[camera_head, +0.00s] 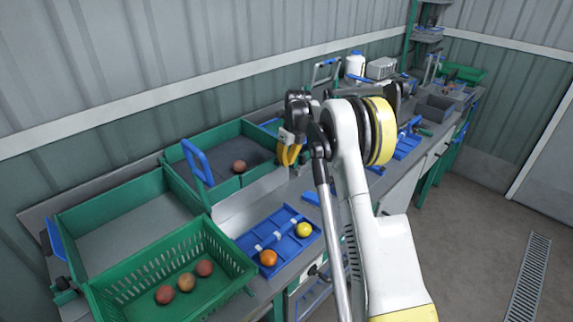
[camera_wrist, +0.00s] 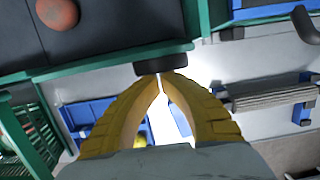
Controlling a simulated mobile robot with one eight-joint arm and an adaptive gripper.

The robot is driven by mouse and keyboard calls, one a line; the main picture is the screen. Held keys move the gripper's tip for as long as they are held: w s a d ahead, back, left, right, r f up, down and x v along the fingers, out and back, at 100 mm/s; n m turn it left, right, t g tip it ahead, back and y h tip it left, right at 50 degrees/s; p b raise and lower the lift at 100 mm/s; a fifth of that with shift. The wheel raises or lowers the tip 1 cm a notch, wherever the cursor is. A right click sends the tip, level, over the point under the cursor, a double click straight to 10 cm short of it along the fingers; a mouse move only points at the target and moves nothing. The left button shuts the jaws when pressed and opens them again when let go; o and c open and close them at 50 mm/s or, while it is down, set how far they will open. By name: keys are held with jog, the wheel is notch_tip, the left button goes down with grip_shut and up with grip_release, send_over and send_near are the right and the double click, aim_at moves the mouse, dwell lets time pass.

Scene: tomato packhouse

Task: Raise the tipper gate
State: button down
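The tipper is likely the green-walled grey tray (camera_head: 222,150) at the back, with one red tomato (camera_head: 239,166) in it; the tomato also shows in the wrist view (camera_wrist: 57,13). In the wrist view a short dark bar (camera_wrist: 160,65) sits at the green front edge (camera_wrist: 100,62); I cannot tell if it is the gate's handle. My gripper (camera_head: 290,152) is in front of the tray's right end. Its yellow fingers (camera_wrist: 160,78) meet at their tips, right at the dark bar. I see nothing between them. Whether they touch the bar is unclear.
A blue sorting tray (camera_head: 278,238) holds an orange and a yellow tomato. A slotted green crate (camera_head: 170,270) at front left holds several red tomatoes. More bench equipment lies at the back right; the floor at right is clear.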

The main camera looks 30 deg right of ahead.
jog(key=shift+w+r, duration=0.3)
jog(key=shift+w, duration=0.05)
jog(key=shift+w+a, duration=0.1)
jog(key=shift+r+p, duration=0.2)
jog(key=shift+p, duration=0.1)
